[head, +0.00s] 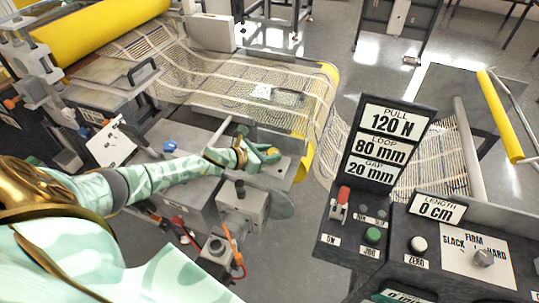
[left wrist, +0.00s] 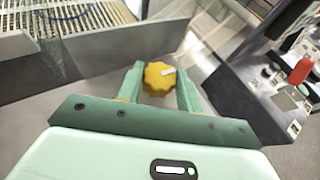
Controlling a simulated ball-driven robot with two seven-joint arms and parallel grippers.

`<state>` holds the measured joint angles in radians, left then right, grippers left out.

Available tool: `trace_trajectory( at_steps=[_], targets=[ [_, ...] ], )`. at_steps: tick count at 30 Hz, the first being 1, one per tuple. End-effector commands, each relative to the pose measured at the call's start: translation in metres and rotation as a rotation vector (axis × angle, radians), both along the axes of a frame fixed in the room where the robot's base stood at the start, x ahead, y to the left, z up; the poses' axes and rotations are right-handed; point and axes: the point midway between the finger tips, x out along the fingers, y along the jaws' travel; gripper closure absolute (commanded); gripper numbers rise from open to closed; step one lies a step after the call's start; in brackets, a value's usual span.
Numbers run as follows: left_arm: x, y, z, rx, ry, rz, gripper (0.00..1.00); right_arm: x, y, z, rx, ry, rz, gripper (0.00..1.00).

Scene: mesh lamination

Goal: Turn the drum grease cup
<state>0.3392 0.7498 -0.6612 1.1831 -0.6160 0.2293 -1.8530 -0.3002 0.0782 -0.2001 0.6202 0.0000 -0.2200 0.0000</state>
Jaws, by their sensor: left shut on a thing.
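The drum grease cup (left wrist: 158,78) is a small yellow, scalloped knob with a pale pointer mark on top. In the left wrist view it sits between the two green fingers of my left gripper (left wrist: 160,88), which is shut on it. In the head view my left gripper (head: 262,155) reaches in from the left to the grey machine housing below the mesh, and the yellow cup (head: 271,151) shows only in small part at its fingers. My right gripper is not in view.
A wire mesh web (head: 240,85) runs over the machine behind the gripper. A control panel (head: 372,215) with a red lever (head: 341,197), buttons and signs stands at the right. A grey motor block (head: 240,203) lies just in front of my left forearm.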

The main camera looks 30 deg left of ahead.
Motion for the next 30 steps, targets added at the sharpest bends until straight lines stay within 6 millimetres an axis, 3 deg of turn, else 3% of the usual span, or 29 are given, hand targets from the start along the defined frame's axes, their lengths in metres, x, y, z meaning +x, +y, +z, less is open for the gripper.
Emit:
trace_trajectory(
  at_steps=[12, 13, 15, 25, 30],
  targets=[
    [0.0, 0.001, 0.001, 0.002, -0.002, -0.005, 0.87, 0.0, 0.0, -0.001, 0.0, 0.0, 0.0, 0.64],
    [0.001, 0.001, 0.001, 0.002, -0.002, -0.005, 0.56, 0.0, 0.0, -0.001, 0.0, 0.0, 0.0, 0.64],
    [0.001, 0.001, 0.001, 0.002, -0.002, -0.005, 0.42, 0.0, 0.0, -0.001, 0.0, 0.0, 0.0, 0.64],
    [-0.003, 0.002, 0.002, 0.001, 0.0, -0.006, 0.42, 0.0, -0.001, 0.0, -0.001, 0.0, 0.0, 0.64],
    [-0.026, 0.011, 0.013, 0.004, 0.0, -0.007, 0.42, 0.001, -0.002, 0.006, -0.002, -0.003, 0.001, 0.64]
  ],
)
